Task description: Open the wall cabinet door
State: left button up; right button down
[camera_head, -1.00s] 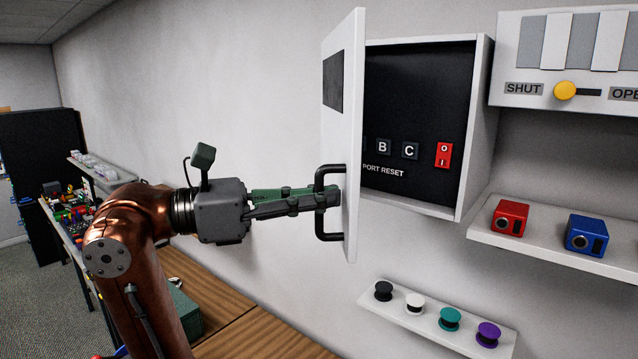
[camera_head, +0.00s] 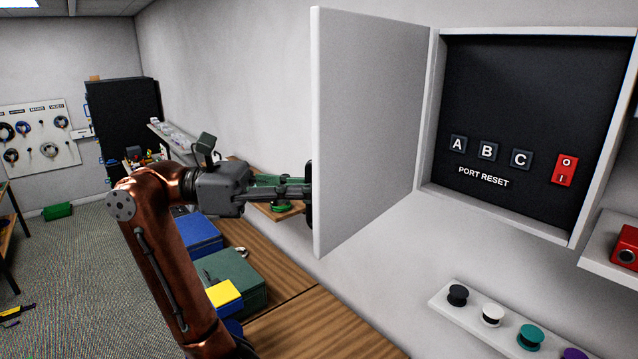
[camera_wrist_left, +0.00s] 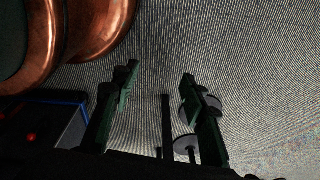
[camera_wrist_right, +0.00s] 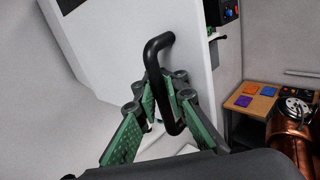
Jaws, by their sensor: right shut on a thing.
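The wall cabinet door (camera_head: 365,130) is white and stands swung wide open on its hinge beside the cabinet (camera_head: 585,240). Its black handle (camera_wrist_right: 150,52) shows in the right wrist view; in the head view only a dark edge of it shows past the door's outer edge. My right gripper (camera_wrist_right: 166,92) is shut on the handle, with its green fingers on both sides of the bar. It also shows in the head view (camera_head: 302,191), its fingertips partly hidden by the door. My left gripper (camera_wrist_left: 160,78) is open and empty above the carpet.
Inside the cabinet are black A, B and C buttons and a red switch (camera_head: 566,169). A shelf with coloured knobs (camera_head: 492,315) is below. Wooden benches (camera_head: 290,325) with a green case (camera_head: 232,275) lie under my right arm. Carpet at left is mostly clear.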

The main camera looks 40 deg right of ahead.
jog(key=shift+a+f, duration=0.1)
jog(key=c, duration=2.4)
grip_release()
jog(key=o, duration=0.3)
jog(key=shift+a, duration=0.4)
jog(key=shift+o, duration=0.4)
jog(key=shift+d, duration=0.35)
jog(key=shift+w+a, duration=0.2)
jog(key=shift+a, duration=0.05)
pick_arm(q)
jog(key=shift+s+a+f, duration=0.1)
jog(key=shift+s, duration=0.35)
pick_arm(e)
jog(key=v, duration=0.7)
